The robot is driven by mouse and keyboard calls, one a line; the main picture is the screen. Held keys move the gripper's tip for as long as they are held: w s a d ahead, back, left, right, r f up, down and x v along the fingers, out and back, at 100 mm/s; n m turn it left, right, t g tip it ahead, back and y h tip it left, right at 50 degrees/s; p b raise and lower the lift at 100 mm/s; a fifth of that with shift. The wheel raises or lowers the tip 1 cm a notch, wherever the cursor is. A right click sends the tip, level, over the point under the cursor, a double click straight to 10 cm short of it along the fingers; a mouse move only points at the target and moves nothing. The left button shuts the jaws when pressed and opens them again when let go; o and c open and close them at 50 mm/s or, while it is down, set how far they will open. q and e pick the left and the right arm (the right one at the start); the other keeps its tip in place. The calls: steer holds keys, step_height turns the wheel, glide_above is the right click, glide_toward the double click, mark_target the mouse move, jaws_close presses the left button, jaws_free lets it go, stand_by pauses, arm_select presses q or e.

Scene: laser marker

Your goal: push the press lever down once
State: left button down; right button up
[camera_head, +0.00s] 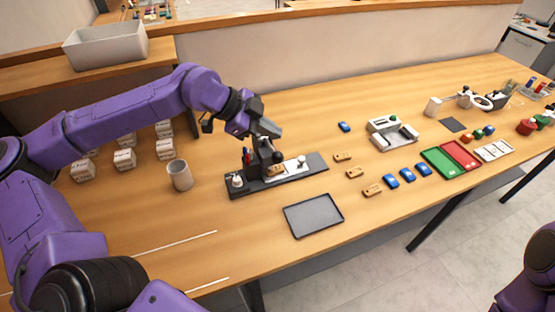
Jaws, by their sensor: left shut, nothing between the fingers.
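The press (318,166) stands near the middle of the table on a long dark base with a dark upright body. A dark round knob (278,157) shows at its upright, by what looks like the press lever. A wooden piece (276,170) sits at the press below the knob. My left gripper (267,142) comes in from the upper left, shut and empty, just above the press top. The gripper hides part of the lever, and I cannot tell whether it touches it. My right gripper is out of view.
A dark tray (313,215) lies in front of the press. A grey cup (180,175) stands to its left. Wooden pieces (355,172) and blue pieces (391,181) lie to the right. White boxes (125,160) stand under my left arm.

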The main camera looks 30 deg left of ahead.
mark_target(271, 147)
arm_select(q)
step_height(271, 147, down, 2)
steer(key=shift+s+d+f+b, duration=0.1)
steer(key=shift+d+b, duration=0.05)
steer(key=shift+b, duration=0.3)
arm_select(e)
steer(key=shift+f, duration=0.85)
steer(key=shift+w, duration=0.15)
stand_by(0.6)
arm_select(q)
steer(key=shift+d+f, duration=0.1)
steer(key=shift+f, duration=0.3)
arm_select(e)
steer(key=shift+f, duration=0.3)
